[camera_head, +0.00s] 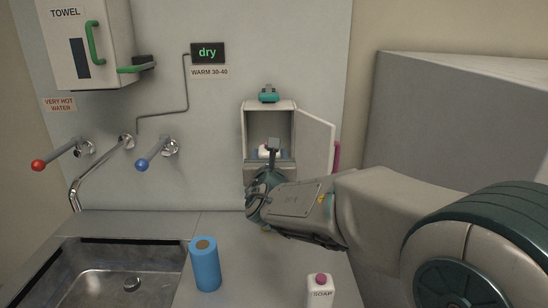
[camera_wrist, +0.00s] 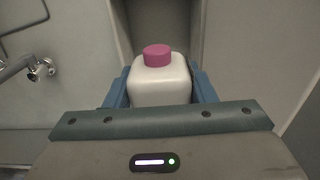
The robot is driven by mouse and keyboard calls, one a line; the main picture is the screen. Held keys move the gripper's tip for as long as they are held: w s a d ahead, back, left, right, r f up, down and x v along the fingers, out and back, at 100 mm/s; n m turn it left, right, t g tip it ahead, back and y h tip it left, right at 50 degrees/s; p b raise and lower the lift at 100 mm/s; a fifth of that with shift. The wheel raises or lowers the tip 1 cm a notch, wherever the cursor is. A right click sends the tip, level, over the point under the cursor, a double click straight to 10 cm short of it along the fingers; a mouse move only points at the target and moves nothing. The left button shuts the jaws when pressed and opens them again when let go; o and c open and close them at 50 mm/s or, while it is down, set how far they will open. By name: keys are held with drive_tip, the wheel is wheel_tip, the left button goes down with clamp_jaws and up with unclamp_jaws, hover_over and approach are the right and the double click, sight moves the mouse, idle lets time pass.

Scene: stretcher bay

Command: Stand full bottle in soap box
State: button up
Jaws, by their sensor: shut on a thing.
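The soap box (camera_head: 248,130) is on the wall with its door (camera_head: 315,140) swung open to the right. My gripper (camera_wrist: 160,92) is shut on a white bottle (camera_wrist: 160,85) with a pink cap, a finger on each side. In the head view this bottle (camera_head: 264,151) shows small at the lower part of the box opening, mostly hidden by my gripper. I cannot tell whether it rests on the box floor. A second white bottle (camera_head: 319,292), with a pink cap and a SOAP label, stands on the counter at the front.
A blue cylinder (camera_head: 205,268) stands on the counter beside the sink (camera_head: 110,278). Taps with a red knob (camera_head: 38,165) and a blue knob (camera_head: 142,164) stick out from the wall. A towel box (camera_head: 85,50) hangs at upper left. A grey block (camera_head: 450,130) is at right.

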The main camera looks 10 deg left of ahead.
drive_tip(key=p+x, duration=0.6)
drive_tip(key=x, duration=1.2)
drive_tip(key=shift+w+a+r, duration=0.1)
drive_tip(key=shift+w+a, duration=0.05)
drive_tip(key=shift+w, duration=0.05)
drive_tip(key=shift+s+f, duration=0.1)
drive_tip(key=shift+f, duration=0.4)
drive_tip(key=shift+s+f, duration=0.1)
drive_tip(key=shift+f, duration=0.05)
drive_tip(key=shift+f, duration=0.1)
drive_tip(key=shift+f, duration=0.1)
drive_tip(key=o, duration=1.2)
